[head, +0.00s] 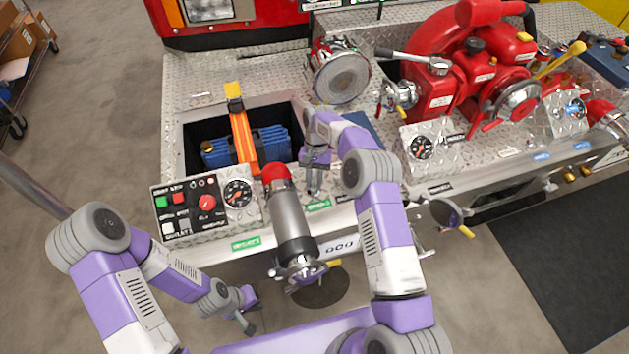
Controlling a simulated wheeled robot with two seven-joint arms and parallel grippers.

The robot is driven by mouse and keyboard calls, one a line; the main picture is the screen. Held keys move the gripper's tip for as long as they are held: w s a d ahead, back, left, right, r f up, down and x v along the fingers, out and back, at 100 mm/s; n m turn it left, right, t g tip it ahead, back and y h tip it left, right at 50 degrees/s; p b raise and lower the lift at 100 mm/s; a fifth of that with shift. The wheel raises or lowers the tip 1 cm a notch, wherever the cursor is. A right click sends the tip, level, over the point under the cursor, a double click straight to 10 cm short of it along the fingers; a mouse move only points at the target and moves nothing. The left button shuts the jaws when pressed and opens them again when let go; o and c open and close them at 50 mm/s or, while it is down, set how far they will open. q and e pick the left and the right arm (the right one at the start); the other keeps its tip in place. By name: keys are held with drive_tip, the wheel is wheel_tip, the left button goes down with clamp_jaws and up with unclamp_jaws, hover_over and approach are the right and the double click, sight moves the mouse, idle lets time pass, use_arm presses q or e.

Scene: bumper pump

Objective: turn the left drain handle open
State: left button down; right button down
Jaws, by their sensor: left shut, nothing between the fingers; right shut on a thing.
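A small yellow handle (334,264) shows just below the front edge of the bumper, behind the metal nozzle, and is partly hidden. I take it for the left drain handle; its exact angle is hard to tell. Another yellow-tipped handle (466,231) sticks out below the bumper to the right. My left gripper (247,319) is low in front of the bumper, left of the nozzle, shut and empty, and apart from the handles. My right gripper (314,188) points down over the bumper top behind the nozzle. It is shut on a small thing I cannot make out.
The nozzle (292,222) with a red end leans over the bumper front between my grippers. A control panel (205,208) sits left of it. An open well (190,130) holds a blue item under an orange strap. A red pump (450,85) stands right.

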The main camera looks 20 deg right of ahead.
use_arm(q)
drive_tip(key=shift+f, duration=0.2)
use_arm(e)
drive_tip(key=n+h, duration=0.1)
drive_tip(key=n, duration=0.3)
drive_tip(key=shift+w+n+h, duration=0.1)
drive_tip(key=shift+n+h, duration=0.2)
drive_tip(key=shift+h, duration=0.1)
drive_tip(key=c, duration=1.2)
unclamp_jaws()
drive_tip(key=shift+o, duration=0.2)
drive_tip(key=shift+r, duration=0.1)
